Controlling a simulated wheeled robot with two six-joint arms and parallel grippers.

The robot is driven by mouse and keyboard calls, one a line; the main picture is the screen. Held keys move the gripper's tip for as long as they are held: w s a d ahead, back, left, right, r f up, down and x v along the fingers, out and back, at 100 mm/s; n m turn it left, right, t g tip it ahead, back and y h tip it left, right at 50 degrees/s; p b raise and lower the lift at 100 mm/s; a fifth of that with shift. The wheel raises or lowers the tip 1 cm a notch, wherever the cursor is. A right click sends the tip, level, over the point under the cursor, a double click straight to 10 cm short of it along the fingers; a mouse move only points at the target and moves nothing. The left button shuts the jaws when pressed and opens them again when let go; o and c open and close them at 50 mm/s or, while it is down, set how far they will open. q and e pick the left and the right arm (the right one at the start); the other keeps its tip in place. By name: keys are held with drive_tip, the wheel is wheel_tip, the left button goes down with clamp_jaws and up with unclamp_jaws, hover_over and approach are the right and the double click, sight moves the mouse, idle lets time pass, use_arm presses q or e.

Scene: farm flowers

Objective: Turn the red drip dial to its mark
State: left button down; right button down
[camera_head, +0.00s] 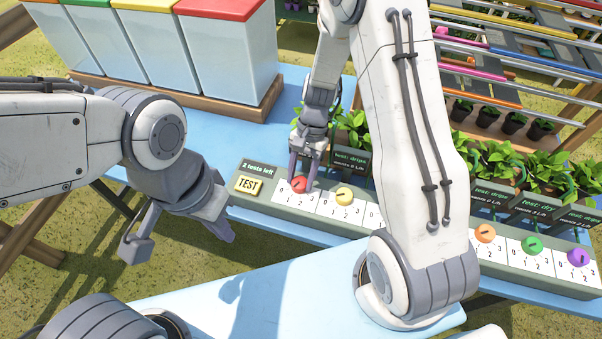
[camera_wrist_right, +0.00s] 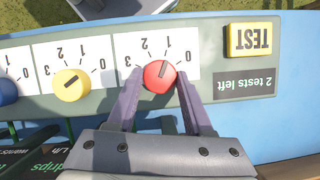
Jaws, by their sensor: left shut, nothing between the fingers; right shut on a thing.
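The red drip dial (camera_head: 299,184) sits on a white card with a number scale at the left part of the grey dial strip. It also shows in the right wrist view (camera_wrist_right: 159,75), where its dark pointer line is directed roughly toward the 1. My right gripper (camera_head: 301,177) reaches down over the dial, and its two fingers are shut on the dial's sides, as the right wrist view shows (camera_wrist_right: 160,78). My left gripper (camera_head: 222,231) is shut and empty, in front of the strip's left end and apart from it.
A yellow TEST button (camera_head: 248,184) with a "2 tests left" sign (camera_head: 259,168) is left of the red dial. A yellow dial (camera_head: 344,194) is close on its right; further right are orange (camera_head: 485,233), green (camera_head: 532,244) and purple (camera_head: 578,257) dials. Leafy plants (camera_head: 352,128) stand behind.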

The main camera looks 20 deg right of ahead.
drive_tip(key=shift+w+n, duration=0.1)
drive_tip(key=shift+n, duration=0.4)
drive_tip(key=shift+c, duration=1.4)
unclamp_jaws()
drive_tip(key=v, duration=1)
drive_tip(key=shift+r, duration=0.3)
drive_tip(key=shift+a, duration=0.2)
